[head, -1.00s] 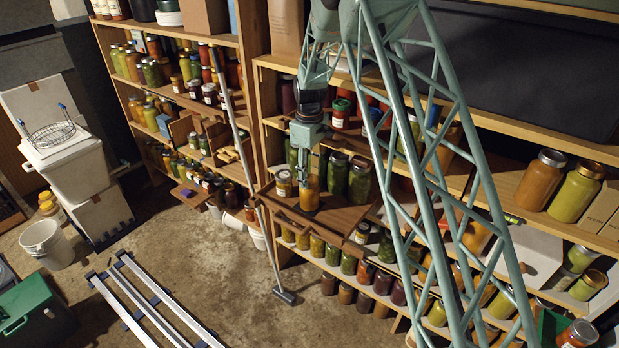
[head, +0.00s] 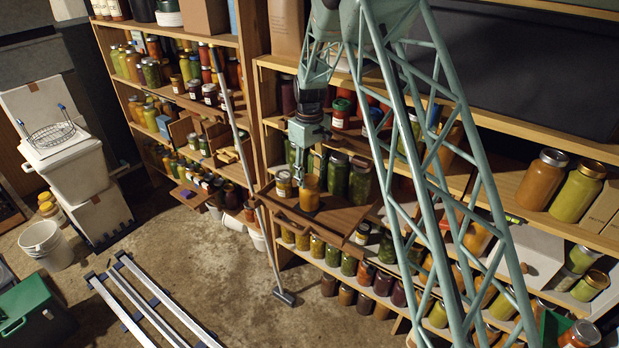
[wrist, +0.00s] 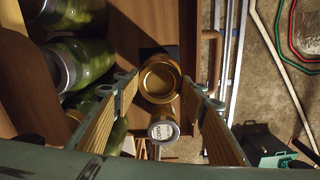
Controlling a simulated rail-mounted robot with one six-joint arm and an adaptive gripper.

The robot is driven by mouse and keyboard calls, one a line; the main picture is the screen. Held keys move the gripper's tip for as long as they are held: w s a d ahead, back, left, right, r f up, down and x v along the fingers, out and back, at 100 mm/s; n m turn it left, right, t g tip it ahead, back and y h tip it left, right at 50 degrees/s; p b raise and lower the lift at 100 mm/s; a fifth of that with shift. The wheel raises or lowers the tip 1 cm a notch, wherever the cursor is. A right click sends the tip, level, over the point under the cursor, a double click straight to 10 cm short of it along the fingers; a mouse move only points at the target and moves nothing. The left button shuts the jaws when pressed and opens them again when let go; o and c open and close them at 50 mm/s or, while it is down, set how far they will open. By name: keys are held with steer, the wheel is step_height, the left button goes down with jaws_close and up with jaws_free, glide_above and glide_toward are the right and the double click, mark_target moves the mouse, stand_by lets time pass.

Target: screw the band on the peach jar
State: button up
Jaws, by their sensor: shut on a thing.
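The peach jar (head: 309,194), filled with orange, stands upright on the wooden pull-out shelf. My gripper (head: 310,172) points down right over its top. In the wrist view, the gold band (wrist: 160,80) lies between the two fingertips of my gripper (wrist: 157,88), and they are shut on it. The band is at the jar's mouth; its threads and how far it sits down are hidden. The jar's body is mostly hidden below the band in the wrist view.
A small labelled jar (head: 283,184) stands close left of the peach jar; its silver lid also shows in the wrist view (wrist: 162,128). Tall green jars (head: 359,182) stand close behind and right. The pull-out shelf (head: 340,218) is bare at its front right.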

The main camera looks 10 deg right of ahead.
steer(key=shift+m, duration=1)
steer(key=shift+m, duration=0.3)
steer(key=shift+m+b, duration=0.4)
steer(key=shift+m, duration=1.6)
steer(key=shift+m, duration=0.3)
steer(key=shift+b, duration=0.3)
steer(key=shift+m, duration=2)
steer(key=shift+b, duration=0.3)
